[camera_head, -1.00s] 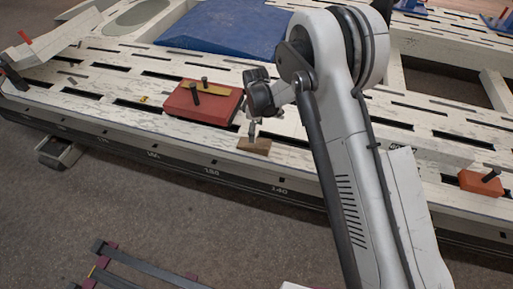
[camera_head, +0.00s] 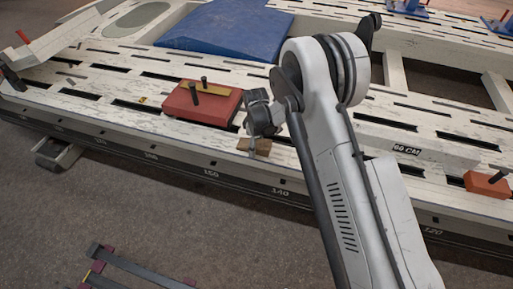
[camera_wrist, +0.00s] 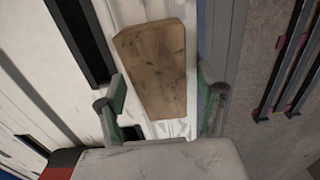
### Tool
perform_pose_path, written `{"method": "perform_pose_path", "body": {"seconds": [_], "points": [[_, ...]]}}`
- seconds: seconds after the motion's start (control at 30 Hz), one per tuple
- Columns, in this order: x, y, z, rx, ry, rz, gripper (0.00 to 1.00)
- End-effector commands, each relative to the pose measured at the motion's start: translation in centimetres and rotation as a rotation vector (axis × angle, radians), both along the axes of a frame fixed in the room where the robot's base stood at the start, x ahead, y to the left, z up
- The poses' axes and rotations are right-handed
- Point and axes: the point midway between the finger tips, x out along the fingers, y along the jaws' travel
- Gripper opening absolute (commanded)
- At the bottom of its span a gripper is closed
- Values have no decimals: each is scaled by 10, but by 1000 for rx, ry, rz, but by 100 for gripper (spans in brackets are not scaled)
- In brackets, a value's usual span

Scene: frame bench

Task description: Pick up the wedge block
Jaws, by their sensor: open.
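The wedge block is a small brown wooden piece (camera_head: 254,146) lying near the front edge of the white slotted bench. In the wrist view the wedge block (camera_wrist: 156,66) lies just beyond my fingertips, roughly between their lines and slightly tilted. My gripper (camera_wrist: 163,100) is open and empty, with one green-padded finger to each side. In the head view my gripper (camera_head: 254,143) is over the block, partly covering it. The head view does not show whether a finger touches it.
A red clamp block with black knobs (camera_head: 202,103) sits close by on the left. A blue wedge pad (camera_head: 225,28) lies behind. Another red block (camera_head: 487,184) is at the far right. The white bench (camera_head: 120,88) has dark slots. Dark rails (camera_head: 135,269) lie on the floor.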

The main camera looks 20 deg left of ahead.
Motion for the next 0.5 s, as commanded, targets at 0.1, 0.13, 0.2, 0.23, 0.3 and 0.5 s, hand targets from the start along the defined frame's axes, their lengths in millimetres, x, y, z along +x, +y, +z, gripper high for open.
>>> {"method": "perform_pose_path", "body": {"seconds": [0.1, 0.13, 0.2, 0.23, 0.3, 0.5], "points": [[0, 0, 1, 0, 0, 0, 62], [0, 0, 1, 0, 0, 0, 58], [0, 0, 1, 0, 0, 0, 48], [0, 0, 1, 0, 0, 0, 44], [0, 0, 1, 0, 0, 0, 35], [0, 0, 1, 0, 0, 0, 14]]}}
